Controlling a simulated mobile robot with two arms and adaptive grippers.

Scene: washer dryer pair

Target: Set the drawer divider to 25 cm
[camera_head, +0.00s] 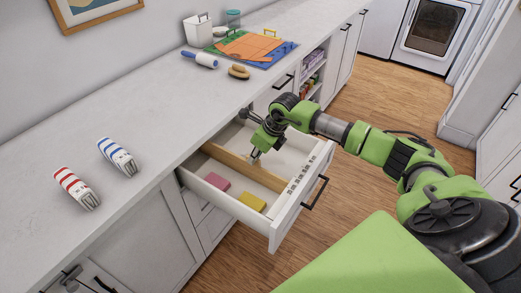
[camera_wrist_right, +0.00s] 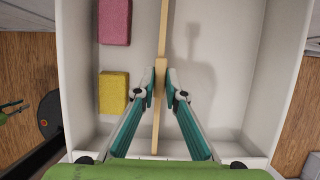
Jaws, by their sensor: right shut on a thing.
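The drawer (camera_head: 274,240) is pulled out below the counter, with dark scale marks (camera_head: 297,181) along its front rim, too small to read. A light wooden divider (camera_head: 228,161) stands inside it, running from back to front. My right gripper (camera_head: 256,157) reaches down into the drawer. In the right wrist view its two fingers (camera_wrist_right: 160,88) are shut on the divider (camera_wrist_right: 156,128) from both sides. A pink sponge (camera_head: 217,181) and a yellow sponge (camera_head: 252,202) lie on one side of the divider. The other side looks empty.
An open shelf (camera_head: 312,72) is beyond the drawer. The wooden floor to the right is clear.

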